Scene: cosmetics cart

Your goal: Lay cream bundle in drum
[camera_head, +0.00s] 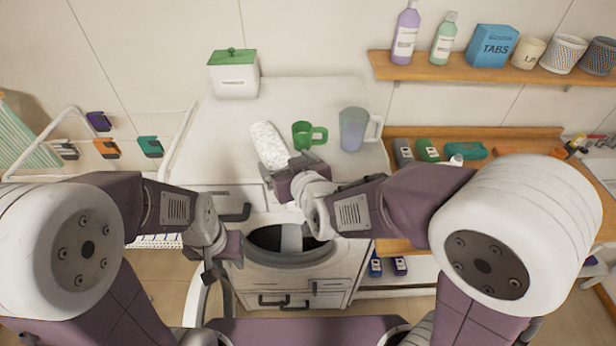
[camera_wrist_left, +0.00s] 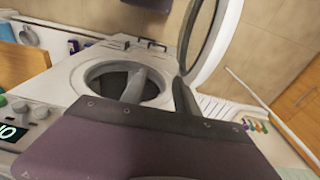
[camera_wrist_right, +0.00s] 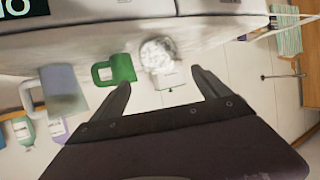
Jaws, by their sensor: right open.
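The cream bundle (camera_head: 268,145) is a pale, speckled roll lying on the white washing machine top. It also shows end-on in the right wrist view (camera_wrist_right: 159,55), just beyond the fingertips. My right gripper (camera_wrist_right: 160,80) is open and empty, facing the bundle and apart from it. The drum (camera_head: 268,239) is the dark round opening in the machine's front; its mouth also shows in the left wrist view (camera_wrist_left: 102,77). My left gripper (camera_wrist_left: 158,84) is open with nothing between its fingers, in front of the drum. Its fingertips are unclear in the head view.
A green mug (camera_head: 302,135) stands right beside the bundle, with a clear grey pitcher (camera_head: 352,130) further right. A green-lidded box (camera_head: 234,75) stands behind. The round door (camera_wrist_left: 214,40) hangs open. A drying rack (camera_head: 120,122) stands left; shelves (camera_head: 450,68) are right.

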